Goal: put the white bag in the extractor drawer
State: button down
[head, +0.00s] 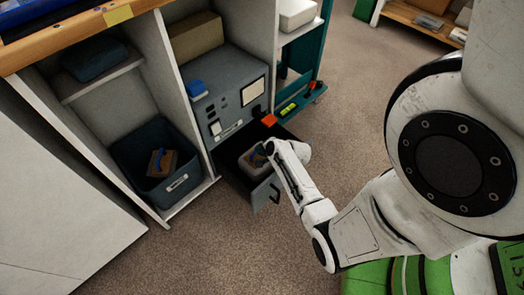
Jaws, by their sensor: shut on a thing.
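The grey extractor unit (226,88) stands in the middle bay of the cabinet. Its drawer (266,191) is pulled open near the floor, with the handle on the front face. My gripper (259,157) reaches down into the open drawer from the right. It is shut on the white bag (246,166), which shows as a pale shape inside the drawer walls. The fingertips are small and partly hidden by my wrist, and I cannot tell whether the bag touches the drawer floor.
A dark bin (130,160) with an orange and blue item stands in the left bay. A teal trolley (318,55) stands at the right. The carpet (225,245) in front is clear.

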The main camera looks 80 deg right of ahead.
jog(key=shift+f, duration=0.1)
jog(key=c, duration=1.6)
grip_release()
jog(key=shift+f, duration=0.1)
jog(key=o, duration=0.5)
jog(key=shift+c, duration=0.2)
